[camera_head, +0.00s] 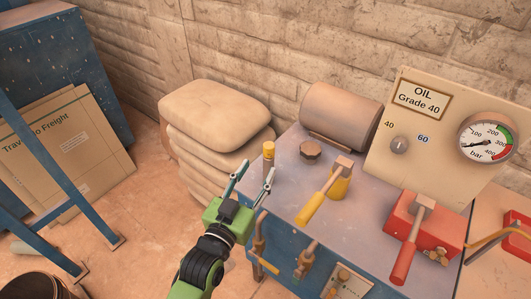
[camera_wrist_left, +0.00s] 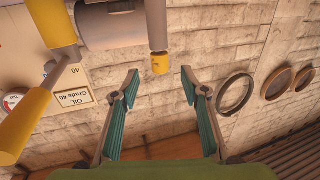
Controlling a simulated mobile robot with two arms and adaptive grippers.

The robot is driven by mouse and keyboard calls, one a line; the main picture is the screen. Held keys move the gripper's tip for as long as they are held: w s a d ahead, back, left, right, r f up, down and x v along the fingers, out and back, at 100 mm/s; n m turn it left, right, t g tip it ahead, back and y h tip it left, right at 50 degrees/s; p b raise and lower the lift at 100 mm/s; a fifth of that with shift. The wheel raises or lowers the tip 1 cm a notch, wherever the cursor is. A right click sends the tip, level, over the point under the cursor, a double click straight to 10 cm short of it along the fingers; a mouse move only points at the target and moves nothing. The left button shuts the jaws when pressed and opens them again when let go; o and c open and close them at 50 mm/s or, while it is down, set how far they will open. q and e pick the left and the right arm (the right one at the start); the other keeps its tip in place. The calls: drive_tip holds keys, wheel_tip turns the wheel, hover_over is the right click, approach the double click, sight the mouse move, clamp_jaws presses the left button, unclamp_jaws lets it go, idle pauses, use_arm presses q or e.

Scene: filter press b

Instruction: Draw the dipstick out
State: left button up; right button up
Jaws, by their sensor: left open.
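The dipstick (camera_head: 268,149) shows as an upright piece with a yellow cap, at the left back edge of the machine's grey top (camera_head: 290,185). Its yellow cap (camera_wrist_left: 160,63) also shows in the left wrist view, where the picture is upside down. My left gripper (camera_head: 254,172) is open and empty, just in front of the dipstick. In the wrist view the cap lies between the lines of the two spread fingertips (camera_wrist_left: 160,76), a little beyond them. Neither finger appears to touch it. The dipstick's lower part is hidden. My right gripper is not in view.
A brown cap (camera_head: 311,150), a brown cylinder (camera_head: 340,117) and a yellow-handled lever (camera_head: 312,207) stand right of the dipstick. A red-handled lever (camera_head: 405,260) is further right. Stacked sacks (camera_head: 212,110) stand behind left. Copper-coloured valves (camera_head: 260,230) line the machine's front.

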sight(267, 155)
use_arm(q)
drive_tip(key=p+x, duration=0.1)
drive_tip(key=x, duration=0.8)
drive_tip(key=shift+s, duration=0.1)
clamp_jaws()
